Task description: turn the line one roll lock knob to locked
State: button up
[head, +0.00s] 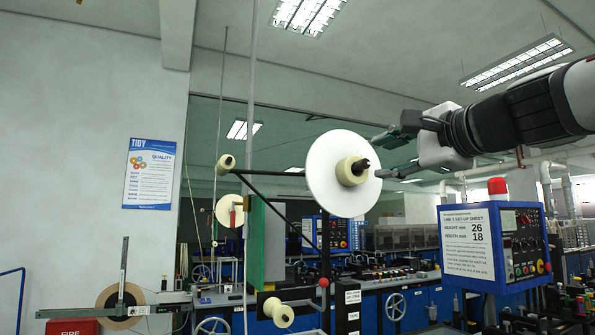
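A large white roll disc (325,178) hangs on a black stand arm, with a cream hub (347,172) at its centre. A small dark knob (362,164) sticks out of the hub to the right; it looks like the roll lock knob, and whether it is locked cannot be told. My gripper (378,155) comes in from the right with its fingers spread. The upper fingertip is above and right of the knob and the lower one is just right of it. Nothing shows between the fingers. Contact with the knob cannot be told.
A blue-framed control panel (492,243) with a line 1 set-up sheet and a red lamp (497,186) stands below my arm. A second, smaller white disc (229,215) is behind at left. A thin vertical pole (250,120) stands left of the roll.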

jog(key=v, duration=0.6)
jog(key=shift+s, duration=0.2)
jog(key=shift+d, duration=0.1)
jog(key=s+a+f+n+g+p, duration=0.1)
jog(key=s+a+f+n+g, duration=0.15)
jog(key=f, duration=0.55)
jog(key=s+a+f+n+g+h, duration=0.1)
jog(key=s+a+f+n+g, duration=0.15)
jog(key=f, duration=0.45)
jog(key=s+a+f+n+g+p, duration=0.1)
jog(key=s+a+f+n+g, duration=0.2)
jog(key=f, duration=0.5)
jog(key=s+d+f+n+g+h, duration=0.2)
jog(key=s+f+n, duration=0.2)
jog(key=s+f, duration=0.2)
jog(key=s+d+f+n+g+h+p, duration=0.1)
jog(key=s+d+f+n+g+h, duration=0.1)
jog(key=s+f, duration=0.4)
notch_tip(320, 180, down, 5)
jog(key=shift+s+d+f+n+g+h, duration=0.3)
jog(key=shift+n+g, duration=0.3)
jog(key=shift+n, duration=0.6)
jog(key=shift+r, duration=0.1)
